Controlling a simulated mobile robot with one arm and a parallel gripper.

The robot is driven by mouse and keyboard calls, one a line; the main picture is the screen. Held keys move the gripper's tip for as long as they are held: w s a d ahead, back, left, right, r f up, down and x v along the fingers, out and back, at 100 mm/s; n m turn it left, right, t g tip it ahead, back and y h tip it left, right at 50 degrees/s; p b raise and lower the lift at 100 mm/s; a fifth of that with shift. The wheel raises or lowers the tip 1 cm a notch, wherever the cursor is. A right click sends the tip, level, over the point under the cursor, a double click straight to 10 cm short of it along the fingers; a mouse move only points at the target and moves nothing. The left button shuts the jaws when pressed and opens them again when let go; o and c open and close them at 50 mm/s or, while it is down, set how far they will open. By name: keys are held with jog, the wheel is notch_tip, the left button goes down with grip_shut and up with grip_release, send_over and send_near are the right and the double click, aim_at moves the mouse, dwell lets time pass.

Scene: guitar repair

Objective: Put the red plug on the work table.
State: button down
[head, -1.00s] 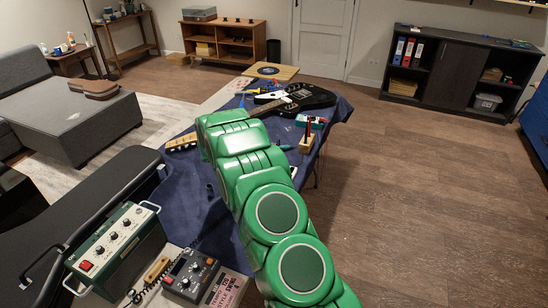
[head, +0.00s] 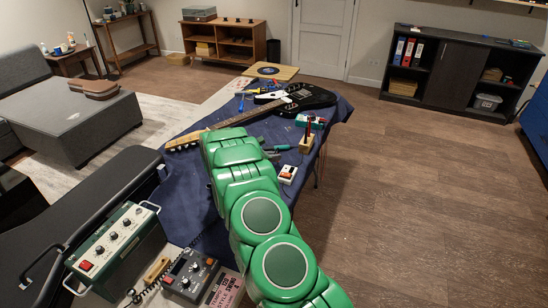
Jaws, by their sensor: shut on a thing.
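The work table is covered with a dark blue cloth (head: 333,113) and stretches from the middle of the head view toward the front left. My green arm reaches over it from the lower right, with its far end above the cloth near the guitar's neck. My gripper is hidden behind the arm, so its jaws and anything in them do not show. I cannot make out the red plug anywhere in view.
A black guitar (head: 296,98) lies across the table's far part. A white pedal (head: 288,174), a wooden tool block (head: 307,143) and a teal-handled tool (head: 277,148) lie right of my arm. A green amplifier box (head: 118,240) and grey device (head: 190,275) stand front left.

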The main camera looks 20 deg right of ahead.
jog(key=shift+f, duration=0.1)
jog(key=c, duration=1.1)
grip_release()
